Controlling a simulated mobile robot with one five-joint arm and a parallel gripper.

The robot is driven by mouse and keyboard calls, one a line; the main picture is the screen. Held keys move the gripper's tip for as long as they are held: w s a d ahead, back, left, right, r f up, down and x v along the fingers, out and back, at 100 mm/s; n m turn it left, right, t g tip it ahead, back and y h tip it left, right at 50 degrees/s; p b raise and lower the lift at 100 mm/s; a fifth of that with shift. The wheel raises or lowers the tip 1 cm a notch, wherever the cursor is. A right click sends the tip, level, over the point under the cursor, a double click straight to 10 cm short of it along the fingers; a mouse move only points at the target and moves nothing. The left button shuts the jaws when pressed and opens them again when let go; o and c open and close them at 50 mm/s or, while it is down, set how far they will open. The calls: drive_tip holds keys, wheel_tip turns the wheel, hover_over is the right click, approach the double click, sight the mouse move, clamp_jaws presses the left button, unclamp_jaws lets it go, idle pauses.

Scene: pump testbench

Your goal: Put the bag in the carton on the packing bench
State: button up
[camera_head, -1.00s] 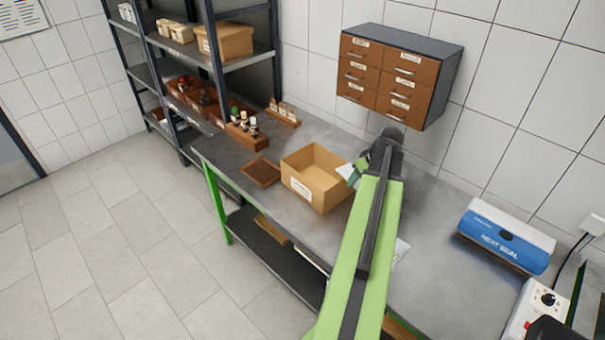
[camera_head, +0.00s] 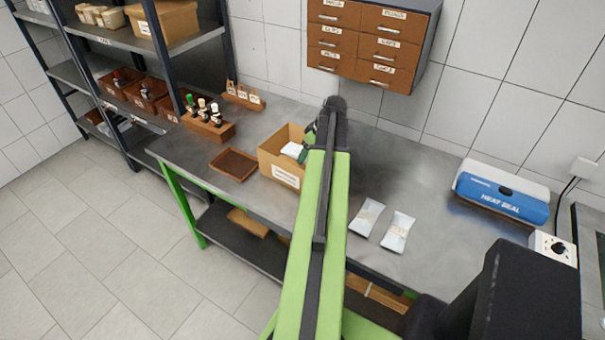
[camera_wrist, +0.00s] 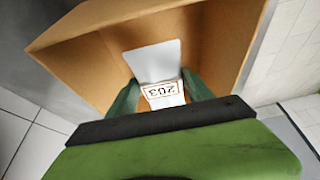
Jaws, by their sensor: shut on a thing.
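A white bag (camera_wrist: 156,66) with a label reading 203 is held between the green fingers of my gripper (camera_wrist: 160,95) in the wrist view. The gripper is shut on it. The open brown carton (camera_wrist: 235,35) surrounds the bag in that view, and the bag is over or inside its opening; its exact height is hard to tell. In the head view the carton (camera_head: 278,160) stands on the packing bench (camera_head: 410,190), with the bag (camera_head: 294,151) at its opening. My arm hides the carton's right part and most of the gripper.
Two white bags (camera_head: 367,217) (camera_head: 397,232) lie on the bench right of my arm. A brown tray (camera_head: 233,165) and a rack of small bottles (camera_head: 207,125) stand left of the carton. A blue heat sealer (camera_head: 501,193) is at right. Drawers (camera_head: 368,42) hang above.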

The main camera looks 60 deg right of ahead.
wheel_tip(320, 180, down, 8)
drive_tip(key=b, duration=0.6)
drive_tip(key=shift+r, duration=0.3)
drive_tip(key=shift+f, duration=0.2)
drive_tip(key=o, duration=1.7)
drive_tip(key=shift+o, duration=0.2)
drive_tip(key=shift+r, duration=0.2)
drive_tip(key=shift+s+r+p, duration=0.1)
drive_tip(key=shift+r+p, duration=0.25)
drive_tip(key=shift+p, duration=0.15)
drive_tip(key=p+v, duration=1)
drive_tip(key=v, duration=0.1)
